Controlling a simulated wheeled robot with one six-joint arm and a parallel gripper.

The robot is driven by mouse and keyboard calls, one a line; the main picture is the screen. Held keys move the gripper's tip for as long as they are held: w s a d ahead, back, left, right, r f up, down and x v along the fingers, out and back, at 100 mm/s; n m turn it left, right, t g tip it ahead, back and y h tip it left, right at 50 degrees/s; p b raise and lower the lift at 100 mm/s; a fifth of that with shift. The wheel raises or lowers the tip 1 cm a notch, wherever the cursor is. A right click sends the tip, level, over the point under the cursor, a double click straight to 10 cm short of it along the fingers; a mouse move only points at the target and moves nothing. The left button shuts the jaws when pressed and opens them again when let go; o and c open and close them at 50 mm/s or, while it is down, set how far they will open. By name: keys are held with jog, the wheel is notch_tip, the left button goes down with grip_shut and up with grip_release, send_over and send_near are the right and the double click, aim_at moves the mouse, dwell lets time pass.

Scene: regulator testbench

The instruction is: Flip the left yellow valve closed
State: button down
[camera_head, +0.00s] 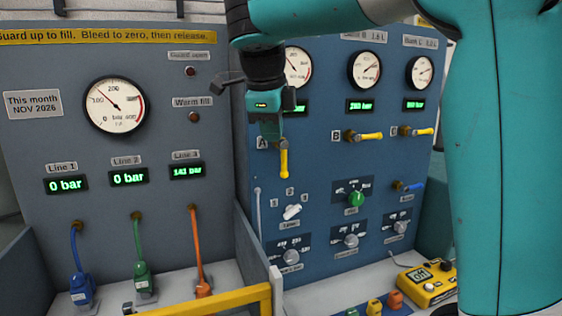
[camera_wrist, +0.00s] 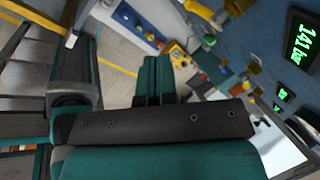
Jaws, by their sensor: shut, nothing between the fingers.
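The left yellow valve, A (camera_head: 284,162), is on the blue panel in the head view. Its handle hangs straight down from its mount. My gripper (camera_head: 271,142) is just left of and above the handle and hides the valve's mount. I cannot tell whether the two touch. In the wrist view my gripper's teal fingers (camera_wrist: 152,62) lie side by side, shut and empty. Yellow valve parts (camera_wrist: 237,8) show at that view's upper right, but I cannot tell which valve they belong to.
Yellow valves B (camera_head: 369,137) and C (camera_head: 422,132) have handles pointing right. Gauges and green displays sit above them. Below are a selector switch (camera_head: 292,212), a green knob (camera_head: 355,198) and several dials. A yellow rail (camera_head: 210,303) and a yellow device (camera_head: 428,287) are in front.

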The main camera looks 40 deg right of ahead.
aim_at(284, 161)
jog(key=shift+f, duration=0.1)
jog(key=w+d+f+p, duration=0.2)
jog(key=w+d+f, duration=0.3)
jog(key=f, duration=0.4)
jog(key=shift+d, duration=0.45)
